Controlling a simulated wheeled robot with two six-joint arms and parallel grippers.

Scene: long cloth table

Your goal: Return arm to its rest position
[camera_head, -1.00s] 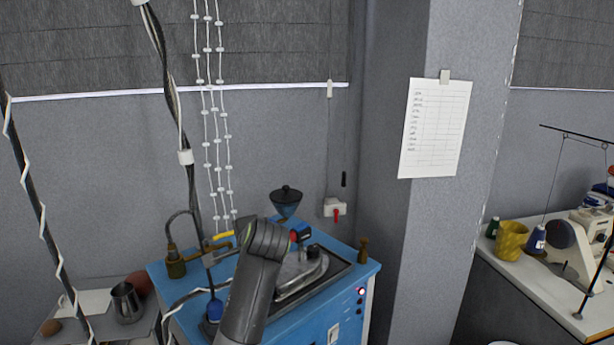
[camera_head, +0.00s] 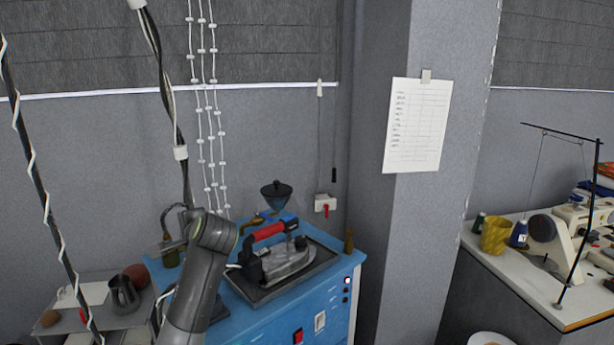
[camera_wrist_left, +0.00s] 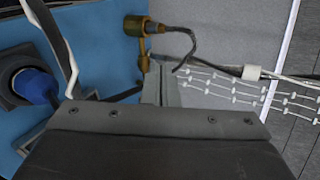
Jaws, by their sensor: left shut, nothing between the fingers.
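My left arm (camera_head: 195,285) rises from the bottom of the head view, left of centre, in front of the blue steam station (camera_head: 278,322). Its left gripper shows in the left wrist view (camera_wrist_left: 160,80), where the grey fingers are shut together with nothing between them. In the head view the gripper is mostly behind the arm's bend. My right gripper is in neither view.
An iron with a red handle (camera_head: 268,231) rests on the station's dark tray, right of my arm. A brass fitting (camera_wrist_left: 143,27) and a blue cap (camera_wrist_left: 35,87) are near the gripper. Hanging cords (camera_head: 208,130) are behind. A metal pitcher (camera_head: 124,295) stands left.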

